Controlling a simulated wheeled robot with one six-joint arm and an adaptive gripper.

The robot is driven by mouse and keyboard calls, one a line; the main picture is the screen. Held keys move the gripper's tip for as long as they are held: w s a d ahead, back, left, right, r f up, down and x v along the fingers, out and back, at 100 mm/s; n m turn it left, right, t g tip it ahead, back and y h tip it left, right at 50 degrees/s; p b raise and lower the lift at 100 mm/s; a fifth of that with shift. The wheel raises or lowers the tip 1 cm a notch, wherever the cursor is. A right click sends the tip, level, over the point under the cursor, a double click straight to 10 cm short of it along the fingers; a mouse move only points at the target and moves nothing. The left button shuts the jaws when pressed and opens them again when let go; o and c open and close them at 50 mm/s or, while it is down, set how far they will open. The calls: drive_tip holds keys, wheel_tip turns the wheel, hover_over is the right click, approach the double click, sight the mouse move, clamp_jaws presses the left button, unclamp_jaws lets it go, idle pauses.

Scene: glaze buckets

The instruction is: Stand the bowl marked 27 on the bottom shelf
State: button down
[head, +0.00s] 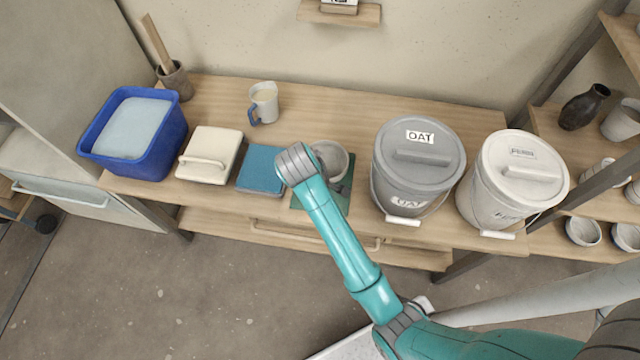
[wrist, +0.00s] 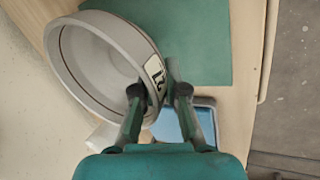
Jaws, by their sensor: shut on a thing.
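A pale grey bowl (head: 332,158) is over the green mat on the worktable, beside the end of my arm. In the wrist view the bowl (wrist: 95,65) is tilted in the picture, with its inside facing the camera. My gripper (wrist: 160,95) is shut on its near wall, by a white label (wrist: 155,72) with a dark mark; a finger partly covers it, so I cannot read the number fully. In the head view my arm hides the fingers. A wooden rack stands at the right; its low visible shelf (head: 552,240) holds bowls (head: 583,231).
The green mat (head: 338,201) lies under the bowl. Left are a blue tile (head: 261,177), a cream lidded box (head: 210,155), a mug (head: 263,103) and a blue tub (head: 165,135). Right, the OAT bucket (head: 418,160) and a white bucket (head: 513,185) stand before the rack's post (head: 600,182).

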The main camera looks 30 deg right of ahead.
drive_tip(key=shift+a+f, duration=0.1)
drive_tip(key=shift+f, duration=2.15)
drive_tip(key=shift+f, duration=0.15)
drive_tip(key=c, duration=1.2)
unclamp_jaws()
drive_tip(key=v, duration=1.2)
